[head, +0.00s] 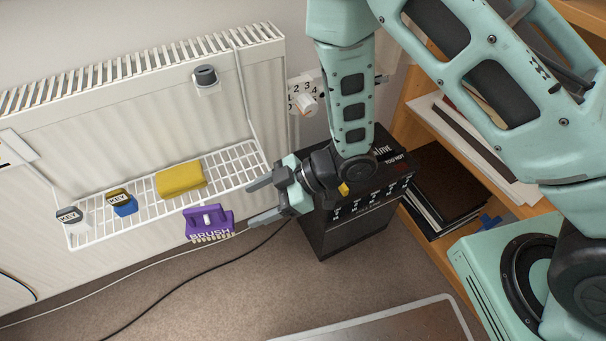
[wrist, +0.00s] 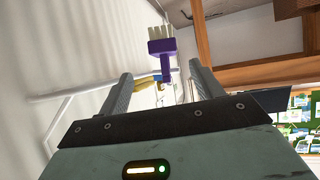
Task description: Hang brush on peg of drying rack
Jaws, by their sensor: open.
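The purple brush (head: 208,221), lettered BRUSH, is at the front edge of the white wire drying rack (head: 238,158), with its pale bristles pointing down. A peg under it cannot be made out. My gripper (head: 257,202) is open just right of the brush, with its fingers pointing left and nothing between them. In the wrist view the brush (wrist: 162,46) lies beyond the fingertips of my gripper (wrist: 160,76), roughly in line with the gap, its handle toward me. Part of the rack (wrist: 62,110) shows at the left there.
On the rack lie a yellow cloth or sponge (head: 181,179), a blue KEY item (head: 123,204) and a grey-white KEY item (head: 73,219). A white radiator (head: 130,120) stands behind. A black box (head: 355,215) and a wooden shelf (head: 450,245) stand at the right.

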